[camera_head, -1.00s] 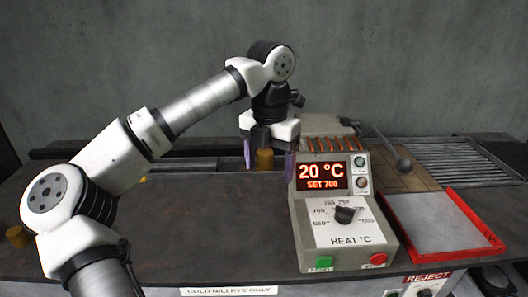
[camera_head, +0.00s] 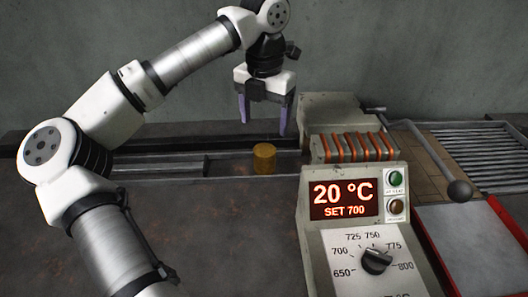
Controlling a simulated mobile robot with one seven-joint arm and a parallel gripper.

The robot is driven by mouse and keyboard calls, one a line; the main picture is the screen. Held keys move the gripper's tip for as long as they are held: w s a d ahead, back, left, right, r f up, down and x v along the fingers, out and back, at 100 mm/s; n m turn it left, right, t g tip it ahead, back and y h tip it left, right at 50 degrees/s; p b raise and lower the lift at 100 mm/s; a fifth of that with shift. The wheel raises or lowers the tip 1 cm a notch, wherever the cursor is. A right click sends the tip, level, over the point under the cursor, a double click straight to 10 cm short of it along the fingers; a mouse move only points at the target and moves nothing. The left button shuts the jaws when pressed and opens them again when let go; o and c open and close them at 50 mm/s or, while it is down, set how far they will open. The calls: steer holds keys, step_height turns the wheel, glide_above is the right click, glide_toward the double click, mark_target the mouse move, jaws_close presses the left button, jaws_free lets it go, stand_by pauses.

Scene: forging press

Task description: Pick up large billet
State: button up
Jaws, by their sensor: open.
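A brass-coloured cylindrical billet (camera_head: 264,159) stands upright on the dark bench, left of the heater unit. My gripper (camera_head: 264,122) is above it, pointing down. Its two purple fingers are spread apart with nothing between them, and the billet's top sits below the fingertips. The fingers appear clear of the billet. No second billet shows now to compare its size.
The heater's control box (camera_head: 345,200) reads 20 °C, set 700, and stands close on the right with an orange coil (camera_head: 352,147) behind. A lever with a dark ball knob (camera_head: 459,190), a rack (camera_head: 480,145) and a red-edged tray (camera_head: 465,240) lie farther right. The bench's left is clear.

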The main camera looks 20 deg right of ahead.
mark_target(265, 149)
step_height(265, 149, down, 7)
steer(key=shift+r+p, duration=0.1)
steer(key=shift+p, duration=0.3)
steer(key=shift+w+d+f+p, duration=0.15)
steer(key=shift+f+p, duration=0.15)
steer(key=shift+f, duration=0.6)
steer(key=shift+w+a+f+p, duration=0.1)
steer(key=shift+f+p, duration=0.2)
steer(key=shift+f, duration=0.6)
steer(key=shift+w+d+f+p, duration=0.15)
steer(key=shift+f+p, duration=0.15)
steer(key=shift+f, duration=0.6)
steer(key=shift+c, duration=0.3)
steer(key=shift+r, duration=0.15)
jaws_close()
